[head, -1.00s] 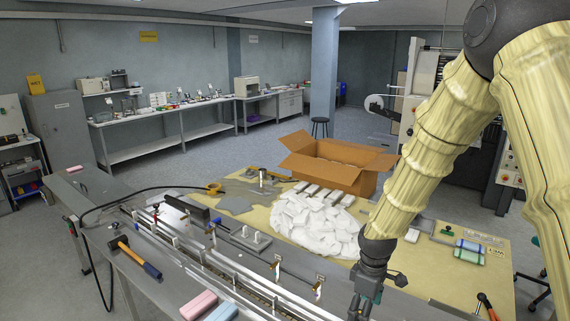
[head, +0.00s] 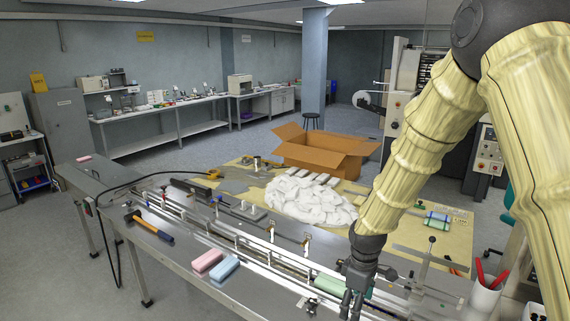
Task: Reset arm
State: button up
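My gripper (head: 351,304) hangs from my yellow-sleeved arm at the lower right of the head view. It points down over the metal machine bench (head: 180,262). Its fingers are dark and small, and I cannot tell how far apart they are. A green block (head: 330,286) shows just behind and left of the fingers. I cannot tell whether the gripper touches it. No object is clearly seen between the fingertips.
A pink block (head: 207,261) and a blue block (head: 225,268) lie on the bench, left of my gripper. A hammer (head: 150,229) lies farther left. White packets (head: 310,200) and an open cardboard box (head: 325,152) are behind. A cup with red-handled tools (head: 484,298) stands right.

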jog(key=s+f+m+b, duration=0.25)
jog(key=s+f, duration=0.35)
jog(key=f, duration=0.4)
jog(key=s+f+m+b, duration=0.1)
jog(key=s+f+b, duration=0.3)
jog(key=f, duration=0.5)
jog(key=s+f+m+b, duration=0.2)
jog(key=s+f, duration=0.5)
jog(key=f, duration=0.3)
jog(key=s+d+f+m+b, duration=0.1)
jog(key=s+f+m+b, duration=0.2)
jog(key=s+f, duration=0.4)
jog(key=s+d+f+m+b, duration=0.2)
jog(key=s+f, duration=0.5)
jog(key=s, duration=0.6)
jog(key=shift+d+m+b, duration=0.3)
jog(key=shift+m+b, duration=0.25)
jog(key=shift+b, duration=0.05)
